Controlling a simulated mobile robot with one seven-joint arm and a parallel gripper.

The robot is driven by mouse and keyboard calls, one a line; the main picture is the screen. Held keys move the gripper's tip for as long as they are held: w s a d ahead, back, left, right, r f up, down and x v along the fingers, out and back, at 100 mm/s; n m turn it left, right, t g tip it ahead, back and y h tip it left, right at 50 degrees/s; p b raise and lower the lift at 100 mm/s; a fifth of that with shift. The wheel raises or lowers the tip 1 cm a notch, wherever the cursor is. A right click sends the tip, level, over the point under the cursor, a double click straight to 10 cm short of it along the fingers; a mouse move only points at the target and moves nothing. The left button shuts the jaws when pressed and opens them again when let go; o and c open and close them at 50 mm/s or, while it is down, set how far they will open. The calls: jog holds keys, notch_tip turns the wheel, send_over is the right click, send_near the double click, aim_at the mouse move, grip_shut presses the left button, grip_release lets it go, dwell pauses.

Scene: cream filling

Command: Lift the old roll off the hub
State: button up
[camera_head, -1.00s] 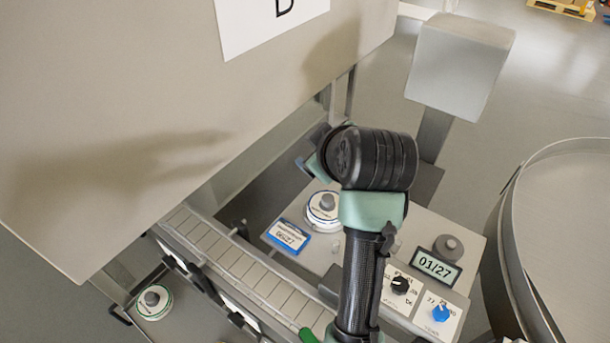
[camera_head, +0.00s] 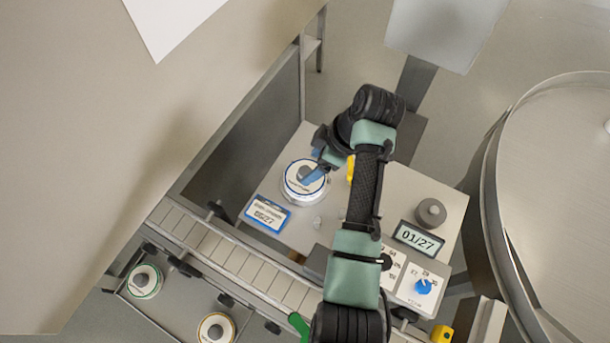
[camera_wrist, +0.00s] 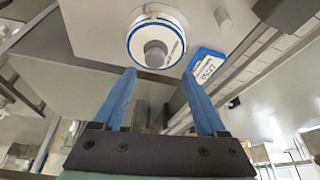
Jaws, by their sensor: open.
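The roll (camera_head: 304,180) is a white disc with a blue rim, on a grey hub (camera_head: 306,174) that stands up through its middle, on the light machine top. In the wrist view the roll (camera_wrist: 157,22) lies just beyond my fingertips, with the hub (camera_wrist: 155,53) at its centre. My gripper (camera_wrist: 160,82) is open and empty, its two blue fingers spread to either side of the hub, apart from it as far as I can tell.
A blue-framed date card (camera_head: 267,214) lies beside the roll. A date display (camera_head: 418,240), a grey knob (camera_head: 431,211) and a blue dial (camera_head: 423,286) are to the right. A conveyor (camera_head: 240,262) runs along the front. Green-rimmed (camera_head: 144,281) and yellow-rimmed (camera_head: 216,328) rolls stand below it. A large round drum (camera_head: 565,180) is at right.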

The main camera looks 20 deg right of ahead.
aim_at(304, 171)
jog(key=shift+w+d+p+x, duration=0.15)
jog(key=shift+p+x, duration=0.25)
jog(key=shift+x, duration=0.85)
jog(key=shift+w+d+p+x, duration=0.1)
jog(key=shift+w+p+x, duration=0.2)
jog(key=shift+x, duration=0.95)
jog(key=shift+s, duration=0.1)
grip_shut()
